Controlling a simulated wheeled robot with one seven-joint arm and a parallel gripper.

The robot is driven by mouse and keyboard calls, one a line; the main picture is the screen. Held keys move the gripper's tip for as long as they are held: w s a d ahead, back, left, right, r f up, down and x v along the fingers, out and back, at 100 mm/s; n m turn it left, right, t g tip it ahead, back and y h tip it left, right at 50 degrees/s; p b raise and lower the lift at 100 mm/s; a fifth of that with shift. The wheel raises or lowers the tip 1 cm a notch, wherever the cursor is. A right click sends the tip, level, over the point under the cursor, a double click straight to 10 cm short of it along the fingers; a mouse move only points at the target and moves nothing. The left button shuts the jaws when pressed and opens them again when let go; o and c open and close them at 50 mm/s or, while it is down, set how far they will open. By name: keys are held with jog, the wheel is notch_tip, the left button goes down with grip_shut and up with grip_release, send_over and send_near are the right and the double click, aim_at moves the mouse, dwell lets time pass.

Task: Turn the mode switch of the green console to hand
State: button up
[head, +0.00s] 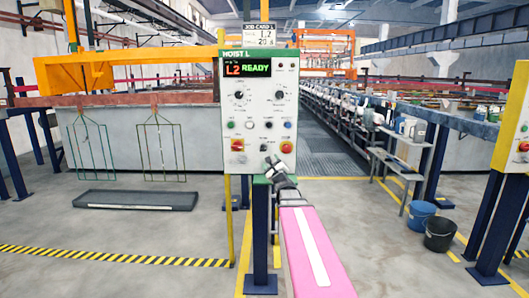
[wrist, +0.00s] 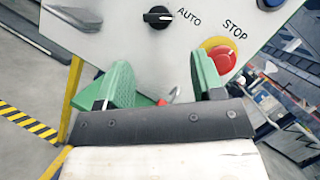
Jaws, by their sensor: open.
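The green-topped console (head: 231,120), headed HOIST L, stands on a post in the middle of the head view; its display reads L2 READY. The mode switch (head: 263,148) is a small black knob low on its white face. In the wrist view the switch (wrist: 157,17) has its white mark towards the AUTO label; a HAND label is not visible there. My gripper (head: 272,164) is just below the panel's lower controls. In the wrist view its green fingers (wrist: 160,80) are apart, with no switch between them. The switch lies beyond the fingertips, untouched.
A red stop button (wrist: 222,60) on a yellow ring is right of the switch, close to my right finger. Another console (head: 513,125) stands at the right edge.

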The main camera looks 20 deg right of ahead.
aim_at(264, 150)
jog(key=x, duration=1)
jog(key=shift+w, duration=0.25)
jog(key=c, duration=0.7)
